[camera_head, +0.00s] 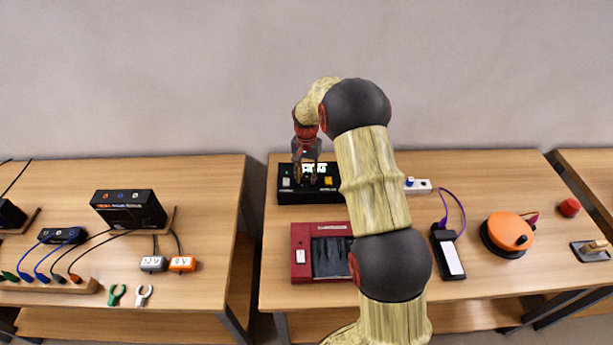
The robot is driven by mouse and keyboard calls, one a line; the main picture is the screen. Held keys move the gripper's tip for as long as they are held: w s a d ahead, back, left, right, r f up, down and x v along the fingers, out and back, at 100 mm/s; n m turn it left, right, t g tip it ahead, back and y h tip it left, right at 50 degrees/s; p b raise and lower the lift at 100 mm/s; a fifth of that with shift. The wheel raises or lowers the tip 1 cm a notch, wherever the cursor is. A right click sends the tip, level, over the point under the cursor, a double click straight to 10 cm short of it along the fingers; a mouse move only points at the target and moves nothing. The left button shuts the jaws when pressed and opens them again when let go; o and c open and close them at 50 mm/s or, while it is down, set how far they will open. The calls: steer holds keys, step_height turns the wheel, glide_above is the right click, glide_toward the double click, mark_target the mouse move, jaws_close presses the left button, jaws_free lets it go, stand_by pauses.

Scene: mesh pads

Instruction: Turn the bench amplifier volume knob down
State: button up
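A black box with a lit green-white display (290,197) stands at the back left of the middle table. It looks like the bench amplifier, though no label is readable. A pale button shows on its left and a yellow one on its right. My gripper (306,180) points down in front of this box, with its two fingers at the panel between those buttons. The fingers look slightly apart, but they are too small to tell whether they are open or closed on something. No volume knob is clearly visible; the fingers cover that part of the panel.
A red device (300,235) with a dark ribbed centre lies in front of the box. To the right are a white power strip (420,186), a black-and-white device (450,252), an orange round unit (502,228) and a red button (569,207). My arm hides the table's middle.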

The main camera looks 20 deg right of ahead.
steer(key=c, duration=0.6)
jaws_close()
steer(key=shift+n, duration=0.3)
steer(key=n+p, duration=0.2)
steer(key=n, duration=0.3)
steer(key=n+p, duration=0.2)
steer(key=n, duration=0.5)
steer(key=shift+d+n, duration=0.1)
steer(key=shift+n, duration=0.2)
steer(key=n, duration=0.3)
steer(key=shift+n, duration=0.3)
steer(key=n, duration=0.3)
steer(key=shift+n+p, duration=0.3)
steer(key=shift+p, duration=0.1)
steer(key=n, duration=0.6)
steer(key=shift+w+n, duration=0.1)
steer(key=shift+n, duration=0.3)
